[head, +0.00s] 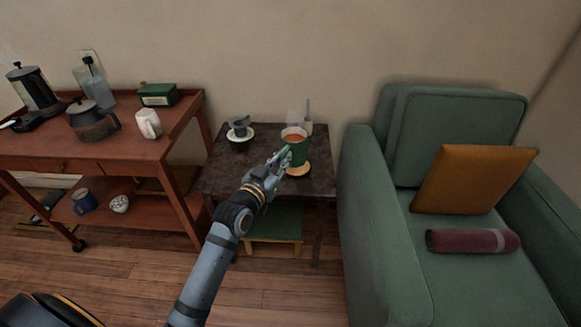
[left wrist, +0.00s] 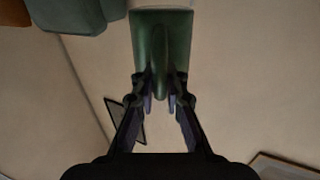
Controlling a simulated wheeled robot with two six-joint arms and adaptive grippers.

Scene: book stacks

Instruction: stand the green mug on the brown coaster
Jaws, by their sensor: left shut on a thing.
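My left gripper (head: 279,159) is shut on the mug's handle. In the left wrist view, the green mug (left wrist: 147,38) is ahead of the left gripper (left wrist: 160,96), its handle between the fingers. My right gripper is not in view.
A grey cup on a white saucer (head: 240,137) stands left of the mug. A small container (head: 307,126) with a utensil stands close behind it. A green armchair (head: 368,220) is at the right; a red-brown cart (head: 85,150) with several items is at the left.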

